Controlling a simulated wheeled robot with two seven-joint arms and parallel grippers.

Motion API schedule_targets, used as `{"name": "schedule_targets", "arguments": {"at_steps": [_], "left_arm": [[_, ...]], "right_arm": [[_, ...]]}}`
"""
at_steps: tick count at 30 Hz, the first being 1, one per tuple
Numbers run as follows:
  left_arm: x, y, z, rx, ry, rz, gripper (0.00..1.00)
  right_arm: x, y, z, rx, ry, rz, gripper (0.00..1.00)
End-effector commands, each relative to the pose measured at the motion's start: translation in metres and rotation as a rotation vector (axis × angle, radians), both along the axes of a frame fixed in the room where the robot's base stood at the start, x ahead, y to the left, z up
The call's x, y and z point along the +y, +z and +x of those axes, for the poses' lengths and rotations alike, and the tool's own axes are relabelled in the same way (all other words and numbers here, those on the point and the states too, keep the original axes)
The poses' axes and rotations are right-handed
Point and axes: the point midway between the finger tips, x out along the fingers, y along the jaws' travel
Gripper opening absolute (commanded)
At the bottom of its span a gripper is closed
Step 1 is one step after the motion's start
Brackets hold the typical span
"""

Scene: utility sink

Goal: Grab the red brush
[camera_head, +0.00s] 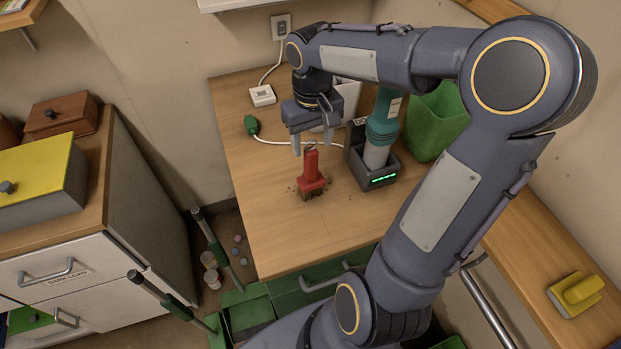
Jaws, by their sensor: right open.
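The red brush (311,180) stands on the wooden tabletop (285,235), its red handle up and its brown bristles down. My right gripper (312,145) is right above the brush, pointing down, with its two grey fingers apart. The top of the handle reaches about the height of the fingertips; whether it lies between them or touches them I cannot tell. My left gripper does not show.
A teal and grey device (382,130) stands in a dark dock just right of the brush. A green bin (437,120) is behind it. A white cable with a green plug (251,125) lies to the left. The tabletop in front is clear.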

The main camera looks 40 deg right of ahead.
Motion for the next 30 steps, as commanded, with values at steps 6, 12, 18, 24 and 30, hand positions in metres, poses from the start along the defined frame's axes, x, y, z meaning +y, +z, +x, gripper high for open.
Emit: {"name": "schedule_targets", "arguments": {"at_steps": [6,12,18,24,30], "left_arm": [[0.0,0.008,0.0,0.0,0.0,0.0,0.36],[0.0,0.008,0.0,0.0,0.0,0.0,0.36],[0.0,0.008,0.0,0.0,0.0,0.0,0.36],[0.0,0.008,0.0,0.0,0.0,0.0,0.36],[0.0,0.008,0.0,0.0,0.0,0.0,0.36]], "right_arm": [[0.002,-0.032,0.002,0.005,0.002,0.002,0.55],[0.002,-0.049,0.003,0.0,0.0,0.001,0.55],[0.002,-0.049,0.003,-0.002,0.001,0.001,0.55],[0.002,-0.049,0.003,-0.002,0.001,0.001,0.3],[0.002,-0.049,0.003,-0.002,0.001,0.001,0.03]]}}
